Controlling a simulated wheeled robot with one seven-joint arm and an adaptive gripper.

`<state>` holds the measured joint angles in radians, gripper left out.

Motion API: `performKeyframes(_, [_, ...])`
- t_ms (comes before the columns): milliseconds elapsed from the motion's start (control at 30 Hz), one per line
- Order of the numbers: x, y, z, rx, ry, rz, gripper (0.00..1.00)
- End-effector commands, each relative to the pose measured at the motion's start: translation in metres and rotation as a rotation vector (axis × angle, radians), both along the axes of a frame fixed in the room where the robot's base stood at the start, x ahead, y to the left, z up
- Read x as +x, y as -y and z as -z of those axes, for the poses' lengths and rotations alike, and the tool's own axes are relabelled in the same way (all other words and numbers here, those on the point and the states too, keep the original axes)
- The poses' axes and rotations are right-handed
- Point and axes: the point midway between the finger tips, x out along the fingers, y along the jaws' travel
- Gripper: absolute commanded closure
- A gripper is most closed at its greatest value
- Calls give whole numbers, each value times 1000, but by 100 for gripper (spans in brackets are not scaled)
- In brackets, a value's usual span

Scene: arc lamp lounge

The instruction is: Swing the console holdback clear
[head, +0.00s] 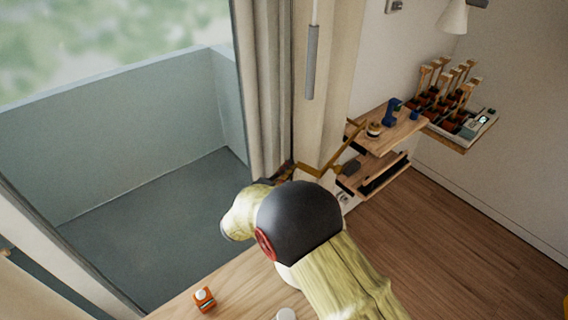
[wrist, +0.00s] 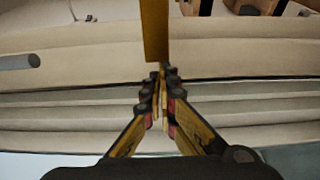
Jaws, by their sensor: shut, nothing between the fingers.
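The console holdback appears to be the brass-coloured bar (head: 343,146) beside the curtain, slanting from the pale curtain toward the wooden wall shelf in the head view. In the wrist view a flat brass bar (wrist: 154,32) comes down from the top edge to just beyond my fingertips. My gripper (wrist: 160,82) is shut and empty, its fingertips at or very near the end of that bar; I cannot tell whether they touch. In the head view my arm hides most of the gripper. The curtain (head: 317,100) hangs behind, and its folds (wrist: 60,65) fill the wrist view.
A two-level wooden shelf (head: 402,134) holds a blue item and small objects. A rack with several wooden-handled tools (head: 450,92) stands to its right. A grey rod (head: 312,62) hangs before the curtain. An orange item (head: 204,299) sits on the wooden tabletop (head: 245,290). Open floor (head: 445,230) lies right.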

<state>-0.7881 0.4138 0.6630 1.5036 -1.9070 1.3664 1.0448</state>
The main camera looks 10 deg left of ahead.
Motion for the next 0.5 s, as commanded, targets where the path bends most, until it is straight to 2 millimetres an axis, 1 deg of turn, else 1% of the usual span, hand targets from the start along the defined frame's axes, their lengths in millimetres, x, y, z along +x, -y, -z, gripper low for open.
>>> performKeyframes(333, [-1, -1, 0, 0, 0, 0, 100])
performKeyframes(433, [-8, -5, 0, 0, -1, -2, 100])
performKeyframes(500, [-17, -9, 0, 0, 0, -3, 100])
